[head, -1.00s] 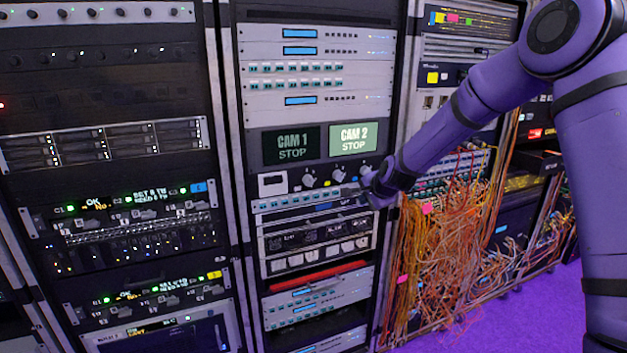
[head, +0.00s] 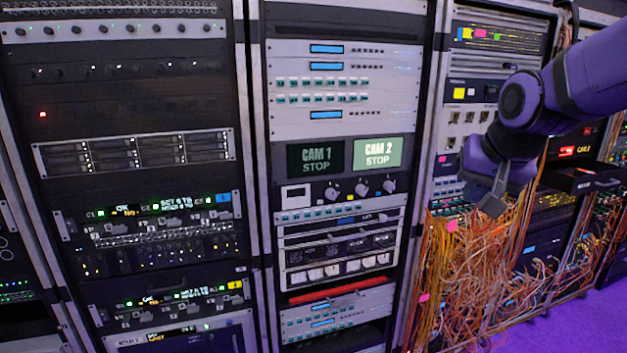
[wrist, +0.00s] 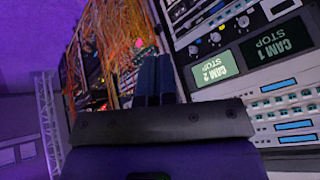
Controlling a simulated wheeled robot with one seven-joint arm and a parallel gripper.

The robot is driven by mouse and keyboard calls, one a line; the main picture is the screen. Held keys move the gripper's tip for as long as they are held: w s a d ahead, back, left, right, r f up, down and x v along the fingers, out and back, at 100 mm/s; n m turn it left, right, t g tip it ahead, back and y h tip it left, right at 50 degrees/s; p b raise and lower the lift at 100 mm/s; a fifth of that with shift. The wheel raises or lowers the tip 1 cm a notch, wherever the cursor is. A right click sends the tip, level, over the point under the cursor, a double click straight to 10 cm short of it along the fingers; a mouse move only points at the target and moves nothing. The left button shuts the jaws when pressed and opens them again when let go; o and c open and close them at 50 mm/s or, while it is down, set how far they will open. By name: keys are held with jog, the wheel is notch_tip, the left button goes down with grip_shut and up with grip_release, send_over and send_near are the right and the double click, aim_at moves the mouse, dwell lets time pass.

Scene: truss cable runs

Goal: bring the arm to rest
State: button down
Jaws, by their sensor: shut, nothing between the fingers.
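My purple arm reaches in from the right in the head view. My gripper (head: 492,205) hangs in front of the orange cable bundle, to the right of the centre rack, and holds nothing. In the wrist view its two dark fingers (wrist: 155,80) stand close together, shut. They look apart from the racks, with the cables and the centre rack behind them.
The centre rack (head: 345,120) bears a dark CAM 1 STOP panel (head: 316,158) and a lit CAM 2 STOP panel (head: 377,153). Loose orange cables (head: 470,265) hang at right. An open drawer (head: 583,180) juts out there. Purple floor (head: 580,325) is clear at lower right.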

jog(key=s+d+n, duration=0.1)
jog(key=s, duration=0.8)
jog(key=s+d+n+g, duration=0.1)
jog(key=s+d+n, duration=0.1)
jog(key=s, duration=0.8)
jog(key=shift+d+n, duration=0.3)
